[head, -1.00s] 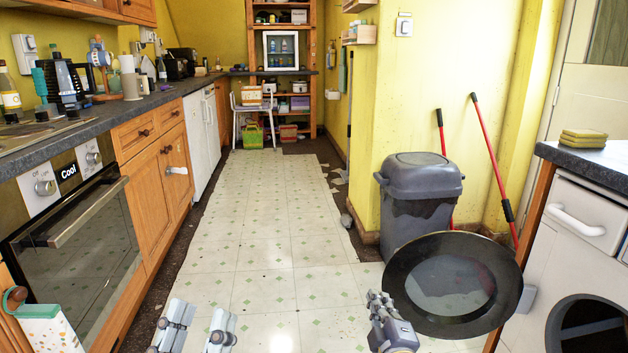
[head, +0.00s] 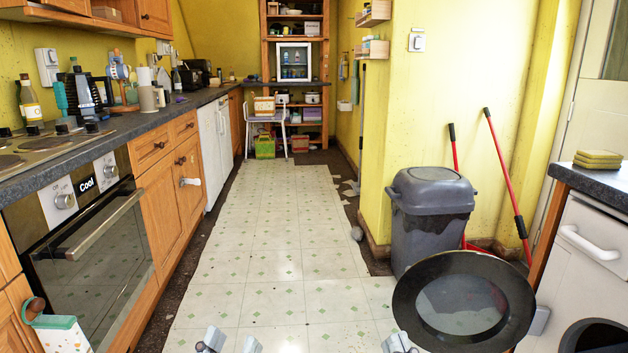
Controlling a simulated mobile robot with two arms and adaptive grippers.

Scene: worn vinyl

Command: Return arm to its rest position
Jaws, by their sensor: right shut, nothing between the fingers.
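My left gripper (head: 230,344) shows only its two fingertips at the bottom edge of the head view. The fingertips are apart with bare floor between them, so it is open and empty. My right gripper (head: 398,343) is at the bottom edge, right of centre. Its fingers are together, with nothing seen between them. It overlaps the lower left rim of a large dark pan (head: 415,278) in the picture; I cannot tell whether they touch. Most of both arms is out of view.
A grey bin (head: 425,235) stands behind the pan, with red-handled tools (head: 507,180) beside it. An oven (head: 85,250) and cabinets line the left; a white appliance (head: 585,275) stands at right. The tiled floor (head: 275,250) between is clear.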

